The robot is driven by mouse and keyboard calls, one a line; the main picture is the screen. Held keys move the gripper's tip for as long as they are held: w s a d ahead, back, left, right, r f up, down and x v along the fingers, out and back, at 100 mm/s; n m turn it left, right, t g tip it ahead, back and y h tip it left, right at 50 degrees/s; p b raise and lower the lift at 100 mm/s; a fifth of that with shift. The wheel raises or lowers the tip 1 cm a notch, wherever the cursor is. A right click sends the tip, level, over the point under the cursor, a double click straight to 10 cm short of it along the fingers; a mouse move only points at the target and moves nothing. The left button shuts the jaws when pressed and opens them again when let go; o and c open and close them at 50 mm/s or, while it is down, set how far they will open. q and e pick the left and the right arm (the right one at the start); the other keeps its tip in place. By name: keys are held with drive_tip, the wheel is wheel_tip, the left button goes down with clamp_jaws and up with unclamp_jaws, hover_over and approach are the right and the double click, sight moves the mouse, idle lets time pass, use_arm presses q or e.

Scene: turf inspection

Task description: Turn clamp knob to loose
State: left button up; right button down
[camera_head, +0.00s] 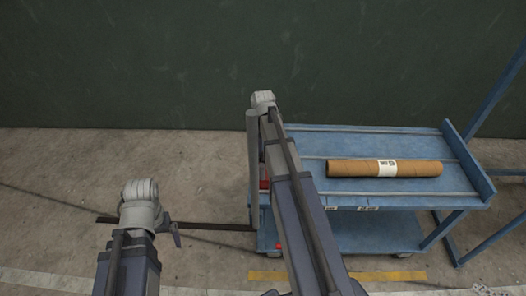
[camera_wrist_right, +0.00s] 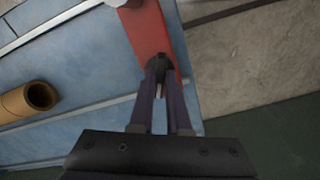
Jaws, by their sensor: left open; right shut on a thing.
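A red clamp (camera_wrist_right: 151,28) sits on the edge of the blue cart in the right wrist view. A dark clamp knob (camera_wrist_right: 159,60) is on its face. My right gripper (camera_wrist_right: 159,76) is shut on the knob, its two purple fingers on either side of it. In the head view only a bit of the red clamp (camera_head: 264,184) shows beside my right arm, which hides the knob and the right gripper. My left gripper (camera_head: 176,236) is open, to the left of the cart and away from it. The knob's setting cannot be read.
The blue cart (camera_head: 400,203) has an upper shelf with a brown cardboard roll (camera_head: 345,169) bearing a white label. The roll's open end shows in the right wrist view (camera_wrist_right: 41,95). A dark green wall (camera_head: 130,60) stands behind. The concrete floor (camera_head: 60,170) at left is mostly clear.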

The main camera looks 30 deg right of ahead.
drive_tip(key=shift+m, duration=0.6)
drive_tip(key=c, duration=0.9)
unclamp_jaws()
wheel_tip(320, 180, up, 8)
drive_tip(key=p, duration=0.7)
drive_tip(key=shift+f+p, duration=0.1)
drive_tip(key=shift+p, duration=0.3)
